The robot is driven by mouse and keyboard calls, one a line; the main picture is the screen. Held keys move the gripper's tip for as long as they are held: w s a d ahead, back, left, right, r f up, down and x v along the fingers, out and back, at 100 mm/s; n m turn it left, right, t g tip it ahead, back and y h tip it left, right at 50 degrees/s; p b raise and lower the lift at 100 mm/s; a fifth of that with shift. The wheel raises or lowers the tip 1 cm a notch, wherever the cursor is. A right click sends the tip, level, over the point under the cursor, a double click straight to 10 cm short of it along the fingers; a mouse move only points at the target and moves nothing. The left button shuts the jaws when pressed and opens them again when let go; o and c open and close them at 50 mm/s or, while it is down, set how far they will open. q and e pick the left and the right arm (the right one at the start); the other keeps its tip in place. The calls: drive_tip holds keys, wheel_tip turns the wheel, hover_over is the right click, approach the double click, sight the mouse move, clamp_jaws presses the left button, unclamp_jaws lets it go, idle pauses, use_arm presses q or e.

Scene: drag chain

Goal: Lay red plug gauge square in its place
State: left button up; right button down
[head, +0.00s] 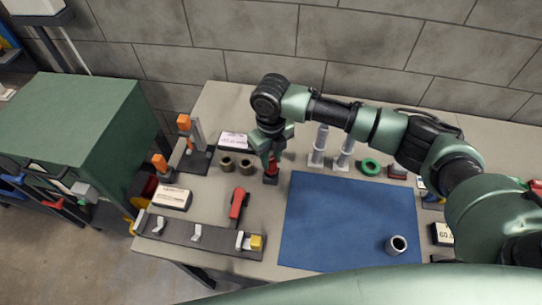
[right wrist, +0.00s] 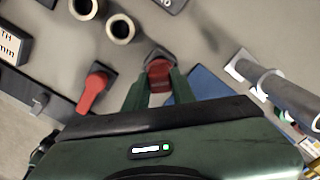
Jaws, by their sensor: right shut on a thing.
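My right gripper (head: 271,158) points down over the left half of the table and is shut on the red plug gauge (head: 271,167). In the right wrist view the red gauge (right wrist: 159,70) sits between the two green fingers of the gripper (right wrist: 155,88). A small dark block (head: 270,180) is directly under the red part in the head view. A dark edge also surrounds the red part's far end in the right wrist view; I cannot tell whether it is a separate holder. My left gripper is not in view.
A blue mat (head: 340,225) lies to the right, bearing a grey ring (head: 396,245). Two brass rings (head: 228,164) stand left of the gripper. A red-handled piece (head: 238,204) lies in front. White-grey cylinders (head: 320,145) stand behind the mat, near a green ring (head: 370,167).

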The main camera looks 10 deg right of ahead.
drive_tip(key=shift+f+b, duration=0.55)
drive_tip(key=shift+f, duration=0.5)
idle(0.4)
drive_tip(key=c, duration=1.1)
unclamp_jaws()
drive_tip(key=shift+r, duration=0.1)
drive_tip(key=shift+r, duration=0.4)
wheel_tip(320, 180, up, 6)
drive_tip(key=shift+r+b, duration=0.1)
drive_tip(key=shift+b, duration=1)
drive_tip(key=shift+r, duration=0.3)
